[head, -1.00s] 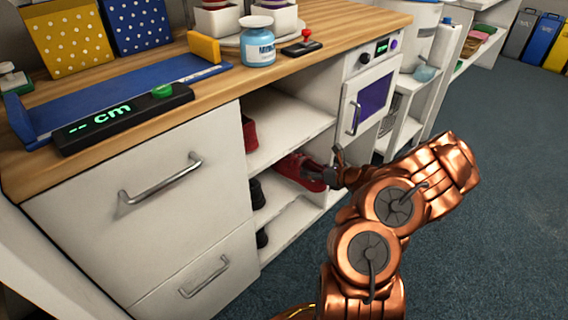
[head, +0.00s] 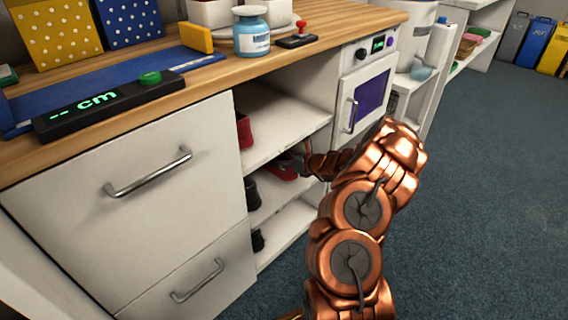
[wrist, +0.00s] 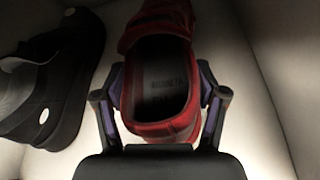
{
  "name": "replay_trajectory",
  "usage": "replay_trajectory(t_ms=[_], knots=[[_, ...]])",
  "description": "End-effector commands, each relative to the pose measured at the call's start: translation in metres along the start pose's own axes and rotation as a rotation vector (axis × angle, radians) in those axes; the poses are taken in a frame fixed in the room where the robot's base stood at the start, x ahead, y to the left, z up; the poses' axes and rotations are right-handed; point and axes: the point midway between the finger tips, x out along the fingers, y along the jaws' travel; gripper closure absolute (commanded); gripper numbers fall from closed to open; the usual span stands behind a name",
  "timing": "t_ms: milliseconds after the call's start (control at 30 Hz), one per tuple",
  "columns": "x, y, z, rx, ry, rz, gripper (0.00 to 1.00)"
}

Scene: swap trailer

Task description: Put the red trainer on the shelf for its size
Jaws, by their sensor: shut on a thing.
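The red trainer (head: 279,168) is inside the open shelf unit, at the middle shelf level, partly hidden by my arm. My gripper (head: 300,164) reaches into that bay from the right. In the wrist view my gripper (wrist: 160,105) has one finger on each side of the heel of the red trainer (wrist: 160,60) and is shut on it, with the toe pointing away. A black shoe (wrist: 50,85) lies to the left of it. I cannot tell whether the sole touches the shelf. The shelf unit (head: 290,145) has stacked shelves; another red shoe (head: 243,130) stands on the upper one.
Dark shoes (head: 252,194) stand at the left of the lower shelves. A drawer cabinet (head: 130,215) is left of the bay and a white oven-like unit (head: 365,100) is right. The counter (head: 110,130) above holds a measuring board with a "-- cm" display (head: 105,104). The floor at right is clear.

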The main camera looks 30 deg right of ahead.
Motion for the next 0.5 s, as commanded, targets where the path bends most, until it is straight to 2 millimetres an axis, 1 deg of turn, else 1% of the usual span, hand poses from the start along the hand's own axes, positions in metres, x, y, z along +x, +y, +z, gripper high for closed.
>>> replay_trajectory(t_ms=[167,200,433,500], knots=[[-0.0002,0.0004,0.0006,-0.001,0.000,0.001,0.84],[-0.0001,0.0004,0.0004,-0.001,0.000,0.001,0.28],[-0.0003,0.0002,0.0002,-0.001,0.001,0.001,0.04],[-0.0003,0.0002,0.0001,-0.001,0.001,0.001,0.04]])
